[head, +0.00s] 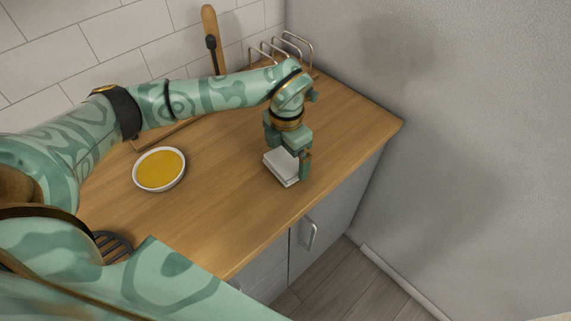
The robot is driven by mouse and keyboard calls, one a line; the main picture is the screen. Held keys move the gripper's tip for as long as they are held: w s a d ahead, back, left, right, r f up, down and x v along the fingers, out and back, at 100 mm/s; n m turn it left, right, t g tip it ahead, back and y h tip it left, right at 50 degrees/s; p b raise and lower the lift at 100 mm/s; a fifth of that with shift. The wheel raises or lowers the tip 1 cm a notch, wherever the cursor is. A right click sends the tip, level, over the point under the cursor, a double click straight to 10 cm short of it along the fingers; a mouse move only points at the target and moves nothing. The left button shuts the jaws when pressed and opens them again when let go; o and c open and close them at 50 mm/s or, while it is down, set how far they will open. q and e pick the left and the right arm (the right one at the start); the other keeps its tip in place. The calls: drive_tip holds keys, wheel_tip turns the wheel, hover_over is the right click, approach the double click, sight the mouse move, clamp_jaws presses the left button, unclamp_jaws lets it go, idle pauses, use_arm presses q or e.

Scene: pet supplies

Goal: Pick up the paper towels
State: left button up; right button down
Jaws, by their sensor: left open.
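The paper towels (281,170) appear as a small flat white stack on the wooden counter, close to its front edge. My left gripper (291,156) points down right at the stack, with one finger at the stack's right side. It is open and covers the upper right part of the stack. I cannot tell whether the fingers touch it. My right gripper is not in view.
A white bowl with yellow contents (159,169) stands left on the counter (215,210). A wire rack (290,46) and a wooden utensil (210,25) are at the back. A dark slatted item (113,245) lies lower left. A grey wall (440,120) bounds the right.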

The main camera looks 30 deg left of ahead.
sight(288, 160)
use_arm(q)
drive_tip(key=shift+f, duration=0.55)
drive_tip(key=c, duration=0.8)
drive_tip(key=shift+o, duration=0.2)
drive_tip(key=shift+r, duration=0.1)
drive_tip(key=shift+r, duration=0.55)
drive_tip(key=r, duration=0.1)
drive_tip(key=r+p, duration=0.1)
drive_tip(key=shift+d+r, duration=0.2)
drive_tip(key=shift+r, duration=0.2)
drive_tip(key=s+d+r+p, duration=0.1)
drive_tip(key=s+d+r, duration=0.7)
drive_tip(key=d, duration=0.3)
drive_tip(key=shift+r+p, duration=0.35)
drive_tip(key=shift+r, duration=0.2)
